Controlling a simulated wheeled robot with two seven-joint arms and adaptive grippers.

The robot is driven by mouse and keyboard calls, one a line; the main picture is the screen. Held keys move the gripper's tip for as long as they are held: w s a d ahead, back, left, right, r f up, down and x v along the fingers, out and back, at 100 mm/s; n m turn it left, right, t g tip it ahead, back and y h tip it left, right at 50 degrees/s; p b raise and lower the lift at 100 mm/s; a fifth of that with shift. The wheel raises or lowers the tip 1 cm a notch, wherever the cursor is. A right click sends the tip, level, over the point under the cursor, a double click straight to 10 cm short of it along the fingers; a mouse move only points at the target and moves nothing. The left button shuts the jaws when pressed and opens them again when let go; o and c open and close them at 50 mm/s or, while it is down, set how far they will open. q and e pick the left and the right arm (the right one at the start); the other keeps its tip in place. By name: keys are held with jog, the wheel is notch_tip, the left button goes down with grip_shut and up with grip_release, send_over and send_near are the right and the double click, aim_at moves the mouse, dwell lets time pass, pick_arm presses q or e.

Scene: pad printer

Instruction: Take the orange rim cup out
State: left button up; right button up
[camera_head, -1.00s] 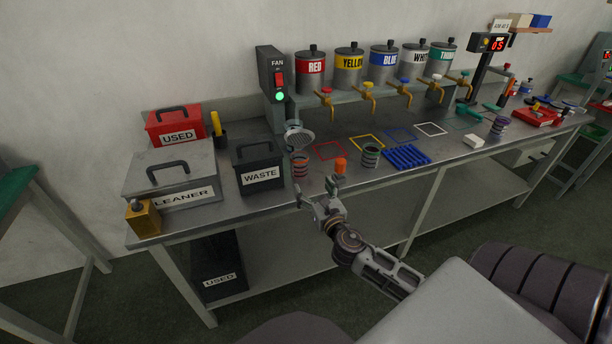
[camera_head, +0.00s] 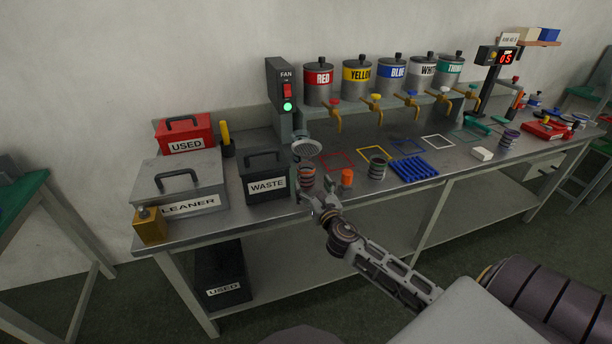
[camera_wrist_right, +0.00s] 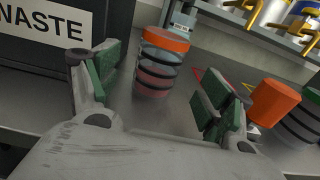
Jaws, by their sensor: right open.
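The orange rim cup (camera_head: 307,178) stands upright on the bench front, just right of the WASTE box. In the wrist view the cup (camera_wrist_right: 158,68) shows its orange rim and dark bands around a see-through body. My right gripper (camera_head: 320,200) is at the bench's front edge, close in front of the cup. In the wrist view the open green-padded fingers (camera_wrist_right: 163,82) lie left and right of the cup, with gaps on both sides; the cup looks at or just beyond the fingertips. My left gripper is not in view.
The black WASTE box (camera_head: 262,170) is close on the left. A small orange cylinder (camera_head: 347,178) stands close on the right, then a green-rimmed cup (camera_head: 377,168) and a blue rack (camera_head: 414,169). A round lamp-like fan nozzle (camera_head: 305,147) hangs just behind the cup.

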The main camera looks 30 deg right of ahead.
aim_at(309, 180)
jog(key=shift+x, duration=2.95)
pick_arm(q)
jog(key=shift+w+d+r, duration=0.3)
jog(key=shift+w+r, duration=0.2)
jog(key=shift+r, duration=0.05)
pick_arm(e)
jog(key=shift+w+d, duration=0.15)
jog(key=shift+w, duration=0.35)
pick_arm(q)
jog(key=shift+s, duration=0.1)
pick_arm(e)
jog(key=c, duration=1.1)
jog(key=shift+c, duration=0.4)
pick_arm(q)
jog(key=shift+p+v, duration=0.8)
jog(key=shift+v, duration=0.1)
pick_arm(e)
jog(key=shift+r, duration=0.9)
